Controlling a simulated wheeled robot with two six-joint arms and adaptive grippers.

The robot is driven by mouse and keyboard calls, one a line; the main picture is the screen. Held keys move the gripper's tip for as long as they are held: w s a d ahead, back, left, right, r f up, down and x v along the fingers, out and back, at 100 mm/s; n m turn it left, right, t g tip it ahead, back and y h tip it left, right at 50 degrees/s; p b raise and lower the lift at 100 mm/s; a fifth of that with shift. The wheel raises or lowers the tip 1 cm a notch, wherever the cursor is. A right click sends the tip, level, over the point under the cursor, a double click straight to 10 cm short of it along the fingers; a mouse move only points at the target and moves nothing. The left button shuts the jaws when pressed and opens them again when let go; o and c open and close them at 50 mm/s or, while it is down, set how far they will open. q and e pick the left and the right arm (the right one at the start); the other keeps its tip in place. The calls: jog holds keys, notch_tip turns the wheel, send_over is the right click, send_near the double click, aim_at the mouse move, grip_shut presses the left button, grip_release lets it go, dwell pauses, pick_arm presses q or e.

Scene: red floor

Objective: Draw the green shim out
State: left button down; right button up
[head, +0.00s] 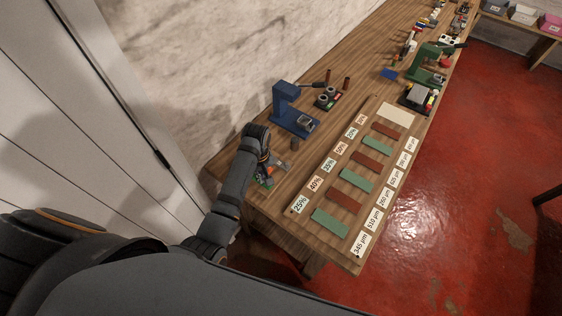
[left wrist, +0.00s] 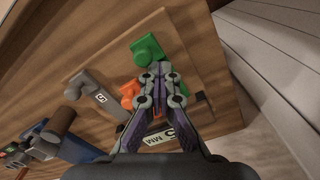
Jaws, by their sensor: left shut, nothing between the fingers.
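My left gripper (head: 279,166) is at the near left end of the wooden bench. In the left wrist view its closed fingertips (left wrist: 160,70) are beside a green angled piece (left wrist: 147,50), with nothing held; I cannot tell whether they touch it. Flat green strips (head: 330,222) alternate with red-brown strips (head: 344,201) on a labelled board (head: 292,211). I cannot tell which green thing is the shim. My right gripper is not in view.
A blue press (head: 285,104) stands near the wall beyond the gripper. A green press (head: 424,62) and other items stand farther along the bench. Red floor lies to the right.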

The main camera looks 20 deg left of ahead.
pick_arm(q)
jog(key=shift+s+f, duration=0.25)
jog(key=r+p, duration=0.2)
jog(key=p, duration=0.1)
jog(key=shift+w+a+r, duration=0.1)
jog(key=shift+w+r, duration=0.1)
jog(key=shift+r, duration=0.15)
notch_tip(320, 180, up, 2)
jog(key=shift+r+p, duration=0.25)
jog(key=shift+p, duration=0.85)
jog(key=shift+w+r, duration=0.1)
jog(key=shift+r, duration=0.95)
